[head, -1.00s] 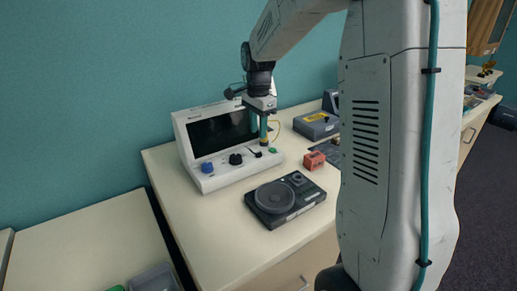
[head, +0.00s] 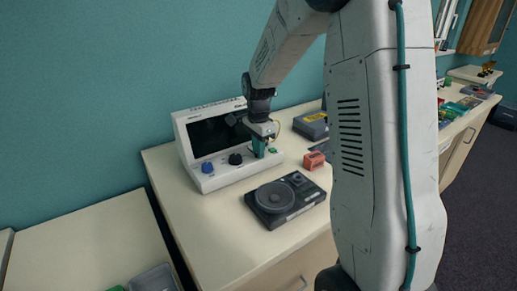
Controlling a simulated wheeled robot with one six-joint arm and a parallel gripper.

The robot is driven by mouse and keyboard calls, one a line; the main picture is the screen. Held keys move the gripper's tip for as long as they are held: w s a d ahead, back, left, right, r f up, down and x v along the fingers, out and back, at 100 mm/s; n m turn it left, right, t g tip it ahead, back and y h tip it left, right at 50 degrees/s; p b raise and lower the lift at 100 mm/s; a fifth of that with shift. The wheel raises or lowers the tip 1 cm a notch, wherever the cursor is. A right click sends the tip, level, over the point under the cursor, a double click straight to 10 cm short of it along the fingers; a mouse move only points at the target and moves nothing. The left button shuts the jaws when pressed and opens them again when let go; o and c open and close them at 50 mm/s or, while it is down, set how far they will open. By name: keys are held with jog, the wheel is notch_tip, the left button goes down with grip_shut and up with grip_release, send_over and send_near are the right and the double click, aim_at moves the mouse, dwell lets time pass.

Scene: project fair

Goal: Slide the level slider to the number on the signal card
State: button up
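A white console (head: 222,178) with a dark screen (head: 215,134) stands against the wall. Its front panel carries a blue knob (head: 207,167) and a black knob (head: 235,159). My gripper (head: 260,153) points down at the right end of this panel, with teal fingers close to or touching it. The gripper hides that part of the panel, and I cannot tell whether its fingers are open or shut. I cannot make out the level slider or a signal card with a number.
A black device with a round disc (head: 274,197) lies on the pale table (head: 215,235) in front of the console. A red block (head: 314,160) and a grey box with a yellow label (head: 312,124) are to the right. The table's front left is clear.

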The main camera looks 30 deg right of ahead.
grip_shut()
jog(key=shift+w, duration=1.25)
jog(key=o, duration=0.5)
grip_release()
jog(key=shift+r, duration=0.15)
notch_tip(320, 180, up, 8)
jog(key=shift+f, duration=0.2)
